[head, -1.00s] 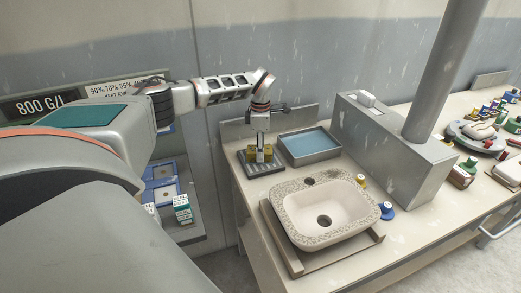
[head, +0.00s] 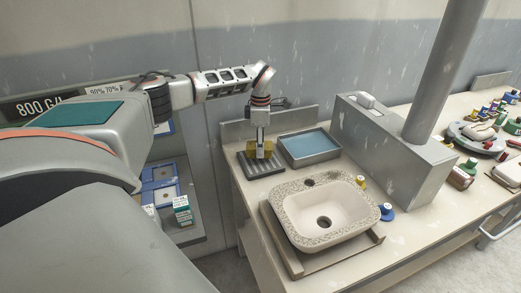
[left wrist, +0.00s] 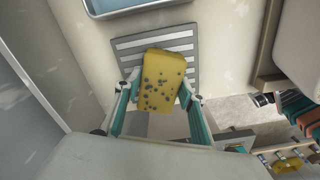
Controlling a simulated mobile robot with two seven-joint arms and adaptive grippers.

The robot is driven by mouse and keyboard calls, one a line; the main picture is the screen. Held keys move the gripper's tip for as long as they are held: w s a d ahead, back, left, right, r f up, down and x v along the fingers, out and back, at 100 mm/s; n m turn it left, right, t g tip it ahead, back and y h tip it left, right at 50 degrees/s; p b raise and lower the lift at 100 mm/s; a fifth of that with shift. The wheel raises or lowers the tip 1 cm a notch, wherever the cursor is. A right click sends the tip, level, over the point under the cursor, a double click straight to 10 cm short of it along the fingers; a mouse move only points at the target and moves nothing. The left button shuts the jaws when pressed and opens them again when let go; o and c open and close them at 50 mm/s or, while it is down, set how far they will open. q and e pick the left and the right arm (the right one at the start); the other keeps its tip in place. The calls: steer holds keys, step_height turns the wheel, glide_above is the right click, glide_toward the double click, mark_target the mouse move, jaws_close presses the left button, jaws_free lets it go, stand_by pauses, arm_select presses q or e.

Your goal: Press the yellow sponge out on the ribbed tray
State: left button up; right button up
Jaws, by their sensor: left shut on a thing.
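The yellow sponge (left wrist: 164,82) is a block with dark pores, seen in the left wrist view between the fingers of my left gripper (left wrist: 158,96). In the head view the sponge (head: 268,149) shows on both sides of the gripper (head: 260,153), which points down and is shut on it. The ribbed tray (head: 247,170) lies under the sponge at the left end of the counter. Its light and dark slats (left wrist: 128,44) show behind the sponge in the left wrist view. I cannot tell whether the sponge touches the slats. My right gripper is not in view.
A metal basin of blue water (head: 310,147) stands just right of the tray. A speckled sink (head: 290,205) sits in front on the counter (head: 240,200). A grey box housing (head: 400,150) and a thick post (head: 445,70) stand farther right.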

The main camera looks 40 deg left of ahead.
arm_select(q)
steer(key=shift+r, duration=2.25)
